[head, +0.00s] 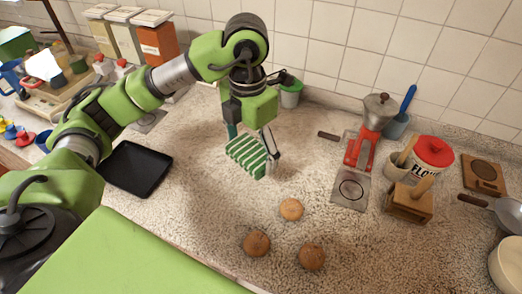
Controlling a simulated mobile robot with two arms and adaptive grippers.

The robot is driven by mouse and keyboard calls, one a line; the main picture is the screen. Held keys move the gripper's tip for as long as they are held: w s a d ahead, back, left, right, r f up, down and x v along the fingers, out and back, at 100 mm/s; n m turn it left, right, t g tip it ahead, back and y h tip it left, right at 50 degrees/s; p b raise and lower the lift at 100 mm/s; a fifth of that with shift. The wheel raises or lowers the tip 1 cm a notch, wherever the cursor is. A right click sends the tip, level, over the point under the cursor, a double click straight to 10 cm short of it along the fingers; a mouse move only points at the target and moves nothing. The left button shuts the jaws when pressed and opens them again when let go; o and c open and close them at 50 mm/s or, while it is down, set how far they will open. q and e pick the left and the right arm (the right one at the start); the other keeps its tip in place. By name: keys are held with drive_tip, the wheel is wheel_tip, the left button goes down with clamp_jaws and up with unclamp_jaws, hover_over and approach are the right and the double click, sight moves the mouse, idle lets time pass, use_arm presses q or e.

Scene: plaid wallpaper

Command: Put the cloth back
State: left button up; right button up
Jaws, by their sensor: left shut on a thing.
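A green-and-white striped cloth (246,157) hangs between the fingers of my left gripper (253,143). The left gripper is shut on it and points down over the middle of the speckled counter. The cloth appears to be above the counter top, though the exact gap is hard to judge. My right gripper is not in view.
Three round brown items (256,243) lie in front. A black tray (136,168) is at left. A red stand (360,150), a moka pot (379,110), a flour tin (434,152) and a wooden block (408,203) stand at right. A green-rimmed pot (290,95) is behind the gripper.

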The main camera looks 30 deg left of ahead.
sight(256, 145)
use_arm(q)
drive_tip(key=shift+w+a+f+p, duration=0.2)
drive_tip(key=shift+w+a, duration=0.05)
drive_tip(key=shift+w, duration=0.4)
drive_tip(key=shift+w+a+f+p, duration=0.15)
drive_tip(key=shift+w+a+f, duration=0.05)
drive_tip(key=shift+w, duration=0.4)
drive_tip(key=w+f, duration=0.2)
drive_tip(key=w+a+f+p, duration=0.1)
drive_tip(key=w+f, duration=0.1)
drive_tip(key=f, duration=0.1)
drive_tip(key=shift+a+f, duration=0.1)
drive_tip(key=shift+w+f, duration=0.2)
drive_tip(key=shift+f, duration=0.05)
drive_tip(key=f+p, duration=0.2)
drive_tip(key=f, duration=0.1)
drive_tip(key=shift+w+a, duration=0.1)
drive_tip(key=shift+w, duration=0.1)
drive_tip(key=shift+f, duration=0.3)
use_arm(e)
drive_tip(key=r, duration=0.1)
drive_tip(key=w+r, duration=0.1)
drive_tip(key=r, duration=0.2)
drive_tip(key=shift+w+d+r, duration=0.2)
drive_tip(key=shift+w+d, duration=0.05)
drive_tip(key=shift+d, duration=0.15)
